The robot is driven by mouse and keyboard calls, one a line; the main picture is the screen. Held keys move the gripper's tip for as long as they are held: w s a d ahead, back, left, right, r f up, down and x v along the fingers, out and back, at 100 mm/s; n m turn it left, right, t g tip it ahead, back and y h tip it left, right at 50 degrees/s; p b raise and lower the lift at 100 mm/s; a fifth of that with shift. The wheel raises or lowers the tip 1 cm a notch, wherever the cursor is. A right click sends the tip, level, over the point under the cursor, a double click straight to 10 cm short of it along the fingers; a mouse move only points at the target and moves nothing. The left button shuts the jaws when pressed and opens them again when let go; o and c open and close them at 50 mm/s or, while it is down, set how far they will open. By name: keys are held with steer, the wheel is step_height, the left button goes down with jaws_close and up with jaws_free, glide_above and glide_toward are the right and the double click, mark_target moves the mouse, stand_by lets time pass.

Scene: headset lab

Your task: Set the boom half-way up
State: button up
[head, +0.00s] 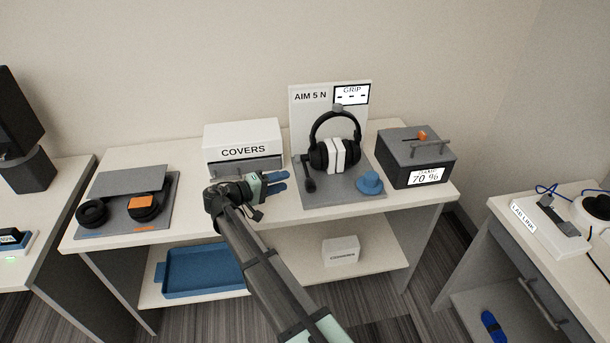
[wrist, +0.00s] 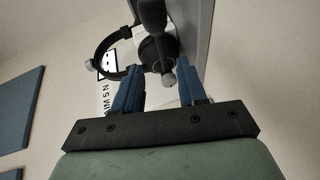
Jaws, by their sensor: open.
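The black headset (head: 335,143) sits upright on its stand on a grey mat. Its thin dark boom (head: 307,172) hangs down from the left ear cup, with the tip low near the mat. My gripper (head: 284,181) is open and empty, left of the boom and apart from it. In the wrist view my gripper (wrist: 160,88) has its two blue fingers spread.
A white COVERS box (head: 243,145) stands behind my gripper. A blue knob-like piece (head: 370,183) lies on the mat's right. A dark box (head: 415,155) with a 70 % display stands further right. A sign (head: 310,97) reads AIM 5 N. Loose ear pads (head: 93,212) lie left.

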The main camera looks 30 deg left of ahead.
mark_target(307, 172)
steer(key=x, duration=1)
steer(key=shift+w+d+f, duration=0.1)
jaws_close()
stand_by(0.4)
